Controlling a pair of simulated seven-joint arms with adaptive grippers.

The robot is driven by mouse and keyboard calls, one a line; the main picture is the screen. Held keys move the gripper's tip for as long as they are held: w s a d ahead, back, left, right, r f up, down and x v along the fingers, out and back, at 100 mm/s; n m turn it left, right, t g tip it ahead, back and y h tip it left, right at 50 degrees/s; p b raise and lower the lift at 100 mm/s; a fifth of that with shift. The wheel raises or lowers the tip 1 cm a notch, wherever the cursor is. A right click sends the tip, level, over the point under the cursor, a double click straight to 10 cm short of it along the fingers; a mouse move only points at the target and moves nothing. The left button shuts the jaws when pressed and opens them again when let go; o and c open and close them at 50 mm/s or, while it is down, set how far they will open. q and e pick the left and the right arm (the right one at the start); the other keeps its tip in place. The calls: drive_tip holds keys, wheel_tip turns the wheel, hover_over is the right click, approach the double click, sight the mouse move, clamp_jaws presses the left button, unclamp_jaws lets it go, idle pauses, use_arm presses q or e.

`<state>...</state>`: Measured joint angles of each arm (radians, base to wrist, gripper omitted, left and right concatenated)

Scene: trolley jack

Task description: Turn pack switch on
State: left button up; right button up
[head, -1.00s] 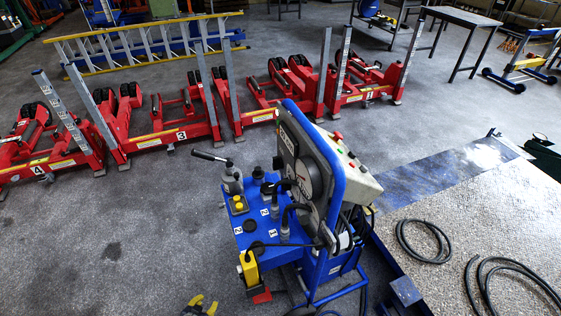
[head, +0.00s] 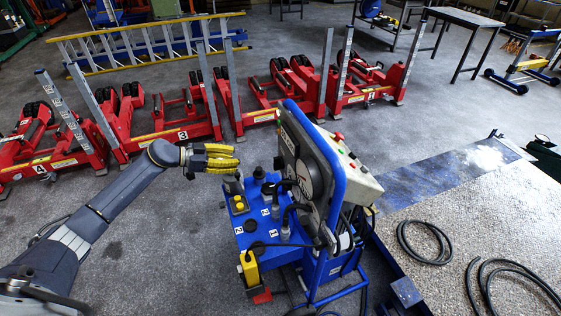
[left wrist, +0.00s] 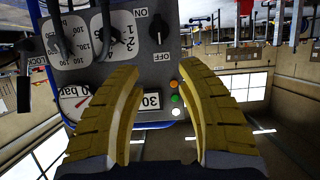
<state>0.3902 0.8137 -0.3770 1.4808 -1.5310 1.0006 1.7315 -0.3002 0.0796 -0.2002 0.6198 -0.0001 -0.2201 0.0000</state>
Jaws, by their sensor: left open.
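The blue trolley jack power pack (head: 263,236) stands in the middle of the head view, with a tilted grey control box and red and green buttons on top. In the left wrist view, upside down, a grey panel (left wrist: 95,75) carries a black rotary switch (left wrist: 158,28) between the ON and OFF labels. Which way the switch points is hard to tell. My left gripper (head: 237,157), with yellow ridged fingers, is open and empty, just left of the pack. In the left wrist view its fingers (left wrist: 160,72) are spread before the panel, apart from the switch. My right gripper is out of view.
Beside the switch are a dial gauge (left wrist: 72,100), a small display (left wrist: 151,99) and coloured lamps (left wrist: 175,98). Red numbered lifting columns (head: 180,125) stand behind. Black hoses (head: 424,243) lie on the right platform. The floor left of the pack is open.

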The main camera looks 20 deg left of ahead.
sight(274, 161)
use_arm(q)
drive_tip(key=x, duration=1.7)
drive_tip(key=shift+d, duration=0.2)
drive_tip(key=shift+c, duration=0.4)
clamp_jaws()
